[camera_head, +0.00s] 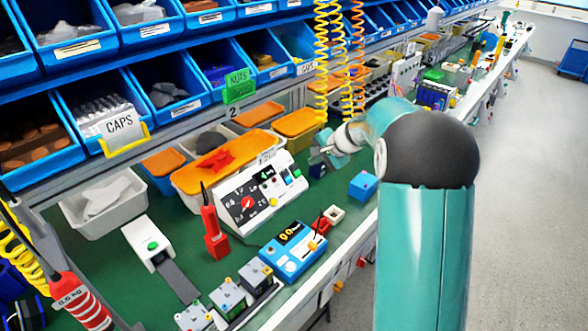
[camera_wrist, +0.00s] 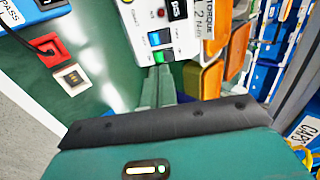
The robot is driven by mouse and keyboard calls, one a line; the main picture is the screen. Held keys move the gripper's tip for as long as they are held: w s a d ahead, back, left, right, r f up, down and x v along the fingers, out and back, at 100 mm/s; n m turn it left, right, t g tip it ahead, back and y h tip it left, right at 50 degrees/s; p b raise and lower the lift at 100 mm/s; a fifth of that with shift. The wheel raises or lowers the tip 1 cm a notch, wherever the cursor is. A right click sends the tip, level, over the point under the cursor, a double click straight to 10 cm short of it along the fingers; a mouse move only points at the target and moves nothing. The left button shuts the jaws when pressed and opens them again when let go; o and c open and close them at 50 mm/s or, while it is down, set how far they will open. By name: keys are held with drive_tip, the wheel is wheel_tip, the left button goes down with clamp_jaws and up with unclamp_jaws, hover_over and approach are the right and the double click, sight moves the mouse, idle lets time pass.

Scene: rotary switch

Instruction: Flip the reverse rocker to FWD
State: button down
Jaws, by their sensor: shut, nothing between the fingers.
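A white control box (camera_head: 262,195) with a sloped face stands on the green bench; it carries a red-and-white dial (camera_head: 248,203), a dark display and small coloured switches near its right end. In the wrist view the box face (camera_wrist: 185,42) shows a blue switch part (camera_wrist: 160,38) and a green one (camera_wrist: 163,56) near its edge. I cannot read which label marks FWD. My gripper (camera_head: 323,157) is just right of the box. In the wrist view its shut, empty fingers (camera_wrist: 160,72) point at the green part, close to it; I cannot tell whether they touch.
A blue-topped tester (camera_head: 293,250) and a red-handled tool (camera_head: 213,235) stand in front of the box. A blue block (camera_head: 363,185) sits right of it. Orange-lidded bins (camera_head: 228,158) stand close behind. Yellow coiled hoses (camera_head: 322,60) hang behind my gripper.

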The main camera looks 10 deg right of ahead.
sight(286, 174)
drive_tip(key=x, duration=1.3)
drive_tip(key=shift+w+a, duration=0.2)
drive_tip(key=shift+w, duration=0.1)
drive_tip(key=shift+w+a+f, duration=0.15)
drive_tip(key=shift+w, duration=0.15)
drive_tip(key=shift+w+a, duration=0.1)
drive_tip(key=shift+w+a+f, duration=0.2)
drive_tip(key=shift+w+a, duration=0.05)
drive_tip(key=shift+s+d, duration=0.15)
drive_tip(key=shift+s+d+f, duration=0.35)
drive_tip(key=shift+s+f, duration=0.05)
drive_tip(key=shift+s, duration=0.05)
drive_tip(key=shift+r, duration=0.1)
drive_tip(key=w+a+r+v, duration=0.1)
drive_tip(key=r+v, duration=0.1)
drive_tip(key=v, duration=1.1)
drive_tip(key=shift+w+r, duration=0.15)
drive_tip(key=shift+w, duration=0.15)
